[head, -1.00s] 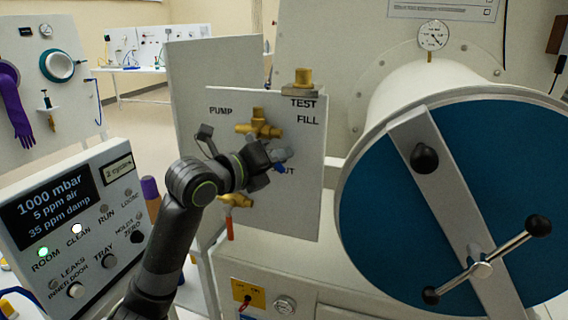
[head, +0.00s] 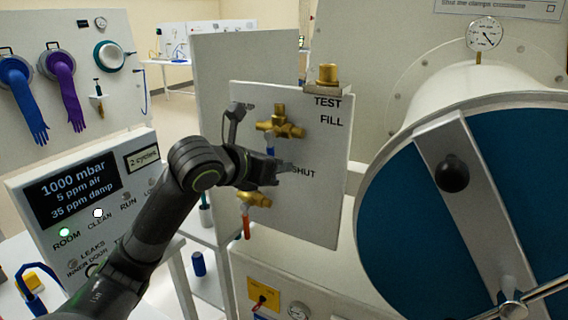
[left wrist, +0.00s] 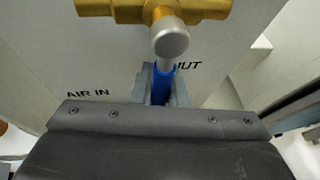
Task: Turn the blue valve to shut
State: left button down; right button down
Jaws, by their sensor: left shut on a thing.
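The blue valve is the upper brass valve (head: 281,126) on the white panel. Its blue lever (head: 270,148) points roughly down, partly hidden by my gripper. My left gripper (head: 288,168) is at the lever, in front of the panel beside the SHUT label. In the left wrist view the blue lever (left wrist: 163,84) sits between the two grey fingers (left wrist: 163,92), which are shut on it. The brass body (left wrist: 125,8) and a round grey stem end (left wrist: 171,40) show above it. AIR IN reads to the left and part of SHUT to the right. My right gripper is out of view.
A lower brass valve (head: 255,199) with an orange-red lever (head: 246,228) is just below my gripper. The large blue round door (head: 400,240) is to the right, the display box (head: 85,195) to the left.

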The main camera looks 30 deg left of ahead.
pick_arm(q)
jog(key=shift+a, duration=0.15)
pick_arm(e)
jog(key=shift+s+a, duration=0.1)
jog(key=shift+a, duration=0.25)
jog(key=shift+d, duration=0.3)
pick_arm(q)
jog(key=c, duration=1.4)
grip_release()
jog(key=shift+c, duration=0.2)
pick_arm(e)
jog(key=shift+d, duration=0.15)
